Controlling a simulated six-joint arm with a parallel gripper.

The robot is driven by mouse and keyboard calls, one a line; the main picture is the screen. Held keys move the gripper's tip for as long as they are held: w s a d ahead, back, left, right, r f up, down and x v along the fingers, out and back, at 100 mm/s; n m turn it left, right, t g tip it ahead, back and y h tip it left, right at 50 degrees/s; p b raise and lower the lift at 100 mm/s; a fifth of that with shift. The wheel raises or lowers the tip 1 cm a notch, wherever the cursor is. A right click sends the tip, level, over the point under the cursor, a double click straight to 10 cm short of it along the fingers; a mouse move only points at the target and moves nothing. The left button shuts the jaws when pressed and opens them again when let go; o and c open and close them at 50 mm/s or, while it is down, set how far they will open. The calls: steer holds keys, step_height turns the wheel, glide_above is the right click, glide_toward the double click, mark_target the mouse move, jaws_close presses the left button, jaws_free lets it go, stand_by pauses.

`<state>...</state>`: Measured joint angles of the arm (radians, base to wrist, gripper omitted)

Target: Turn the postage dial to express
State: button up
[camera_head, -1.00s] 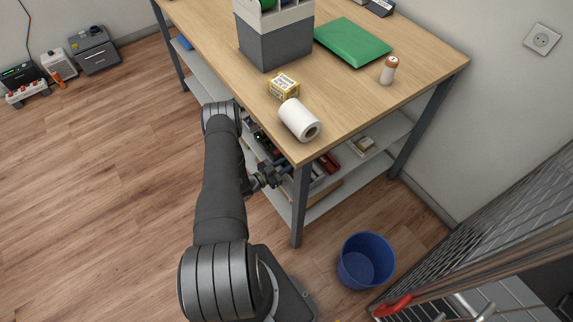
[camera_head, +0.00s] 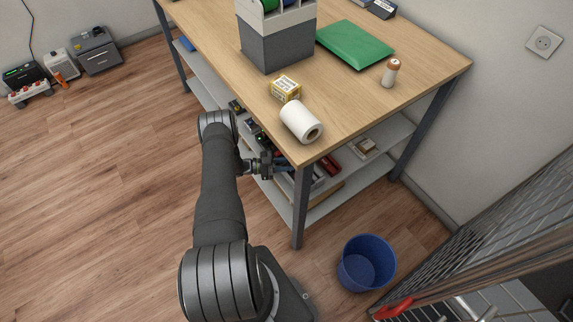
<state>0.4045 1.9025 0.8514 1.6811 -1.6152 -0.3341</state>
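No postage dial can be made out in the head view. A grey machine with a pale upper part (camera_head: 277,47) stands on the wooden table; a green reel shows at its top, which the frame's top edge cuts off. My gripper (camera_head: 277,163) is beside the table's near left edge, below the tabletop and close to the shelf. It is small and dark here, and its fingers are too small to tell open from shut. It is well apart from the grey machine.
Several things fill the shelf below. A blue bin (camera_head: 366,263) stands on the floor near a wire cage.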

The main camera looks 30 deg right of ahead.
stand_by(0.3)
steer(key=o, duration=0.7)
steer(key=v, duration=1.7)
steer(key=shift+w+a, duration=0.1)
steer(key=shift+a, duration=0.05)
steer(key=shift+c, duration=0.2)
